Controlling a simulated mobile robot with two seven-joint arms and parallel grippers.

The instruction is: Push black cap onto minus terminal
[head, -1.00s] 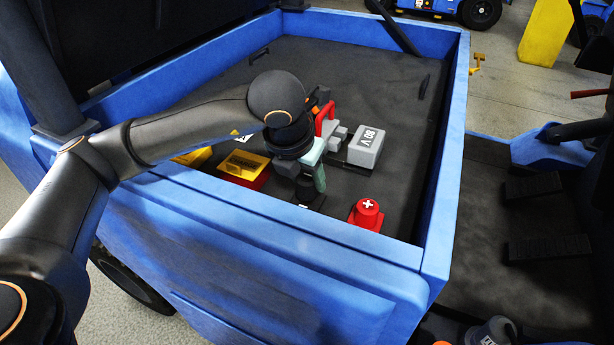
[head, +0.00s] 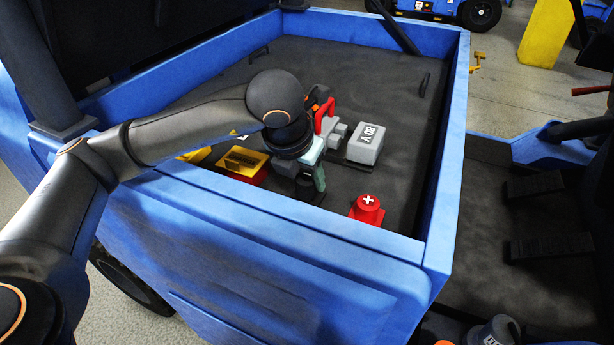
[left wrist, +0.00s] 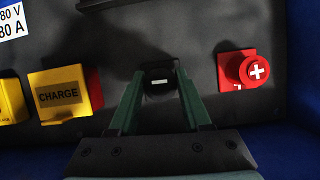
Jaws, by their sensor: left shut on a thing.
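My left gripper (head: 312,182) is down over the dark deck inside the blue bay. Its green fingers are shut on the black cap (left wrist: 158,82), which shows a white minus mark between the fingertips in the left wrist view. The cap's lower part and anything under it are hidden, so I cannot tell whether it touches the minus terminal. The minus terminal is not visible. A red cap with a white plus (head: 367,210) stands to the right; it also shows in the left wrist view (left wrist: 254,71). My right gripper is not in view.
A yellow-topped CHARGE box (head: 243,160) stands left of the gripper. A grey 80 V block (head: 366,145) and a red handle (head: 324,114) lie behind it. The blue bay wall (head: 300,215) runs in front. The deck at the back is clear.

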